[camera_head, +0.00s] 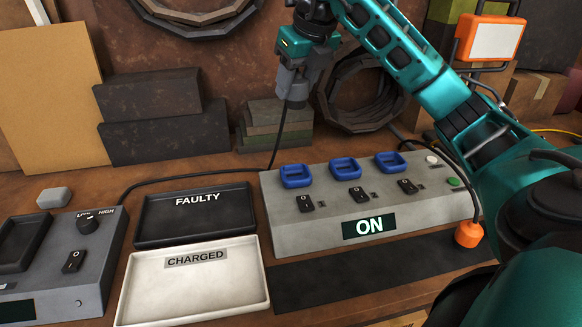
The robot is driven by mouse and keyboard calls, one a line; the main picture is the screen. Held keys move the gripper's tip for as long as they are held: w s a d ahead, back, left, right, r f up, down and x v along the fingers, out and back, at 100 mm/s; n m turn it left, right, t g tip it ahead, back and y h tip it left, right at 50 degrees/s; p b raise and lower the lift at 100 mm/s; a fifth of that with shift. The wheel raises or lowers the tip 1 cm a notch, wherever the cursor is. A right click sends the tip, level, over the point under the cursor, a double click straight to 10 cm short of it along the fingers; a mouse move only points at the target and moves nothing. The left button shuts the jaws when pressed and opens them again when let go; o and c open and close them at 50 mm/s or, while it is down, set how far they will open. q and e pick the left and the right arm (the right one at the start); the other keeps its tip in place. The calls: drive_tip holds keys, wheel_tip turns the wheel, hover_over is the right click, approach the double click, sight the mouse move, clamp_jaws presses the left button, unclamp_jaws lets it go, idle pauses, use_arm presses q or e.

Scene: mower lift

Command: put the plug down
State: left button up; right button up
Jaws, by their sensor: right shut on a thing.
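My right gripper (294,84) is at the top middle, above the back edge of the grey ON box (290,226). It is shut on the plug, which is mostly hidden between the fingers. A black cable (276,152) hangs from the gripper to the bench and runs left behind the trays to the grey unit with the LOW/HIGH knob (72,252). My left gripper is not in view.
A black FAULTY tray (152,237) and a white CHARGED tray (140,304) look empty. Three blue sockets (345,168) top the ON box. An orange connector (468,234) sits at its right end. A dark mat (370,272) lies bare in front. Grey blocks (160,118) stand behind.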

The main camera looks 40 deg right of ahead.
wheel_tip(320, 180, down, 13)
drive_tip(key=shift+f+b, duration=0.1)
drive_tip(key=shift+b, duration=0.7)
wheel_tip(320, 180, down, 4)
drive_tip(key=shift+f, duration=0.1)
drive_tip(key=shift+s+f+b, duration=0.15)
drive_tip(key=shift+f+b, duration=0.4)
drive_tip(key=shift+b, duration=0.15)
